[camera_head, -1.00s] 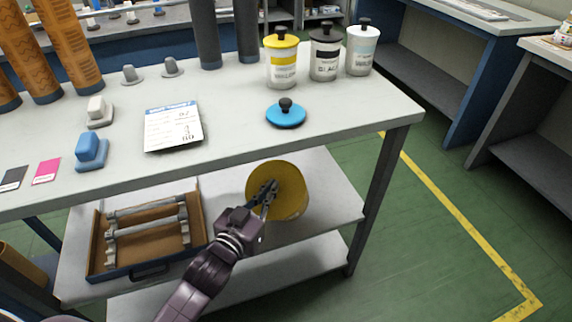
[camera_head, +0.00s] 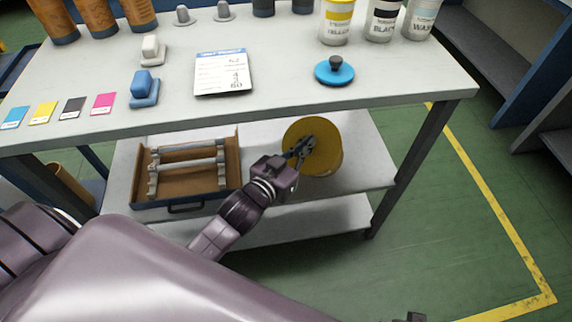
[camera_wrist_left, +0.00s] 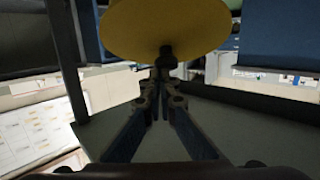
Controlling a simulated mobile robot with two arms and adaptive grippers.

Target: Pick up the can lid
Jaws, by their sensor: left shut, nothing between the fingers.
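A round blue can lid (camera_head: 330,76) with a black knob lies flat on the worktable, near its front right part. My left gripper (camera_head: 304,146) is below the tabletop, at the front of the lower shelf and well below the lid. Its fingers are shut and overlap a yellow round object (camera_head: 328,162) in the head view. In the left wrist view the closed fingertips (camera_wrist_left: 162,72) are just under the yellow disc (camera_wrist_left: 165,25), by a dark knob-like part. Whether they touch it is unclear. A small dark piece at the bottom edge may be my right gripper (camera_head: 414,317).
The worktable (camera_head: 290,55) has a clear patch around the lid. A card (camera_head: 222,73) and blue block (camera_head: 144,88) lie left. The lower shelf holds a wooden tray (camera_head: 190,170).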

